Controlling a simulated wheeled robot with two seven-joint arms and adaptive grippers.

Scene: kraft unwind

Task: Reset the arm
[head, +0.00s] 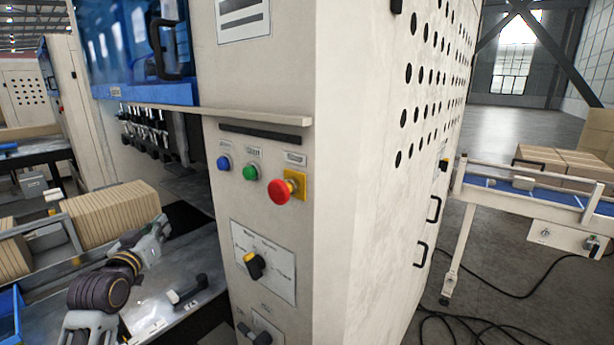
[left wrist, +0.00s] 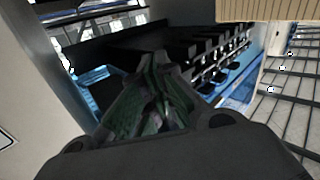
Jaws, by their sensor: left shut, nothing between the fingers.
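My left arm comes in from the lower left in the head view. Its gripper (head: 160,228) is in front of the machine's open bay, left of the control panel and above the grey metal bench. In the left wrist view the fingers of the left gripper (left wrist: 158,88) are closed together with nothing held. They point toward the dark machine interior and touch nothing that I can make out. My right gripper is in neither view.
The beige machine cabinet (head: 350,180) carries a blue button (head: 224,163), green button (head: 250,173), red emergency stop (head: 281,191) and black rotary knob (head: 254,264). A stack of cardboard sheets (head: 112,213) stands left of the gripper. A conveyor (head: 520,197) with boxes is at the right.

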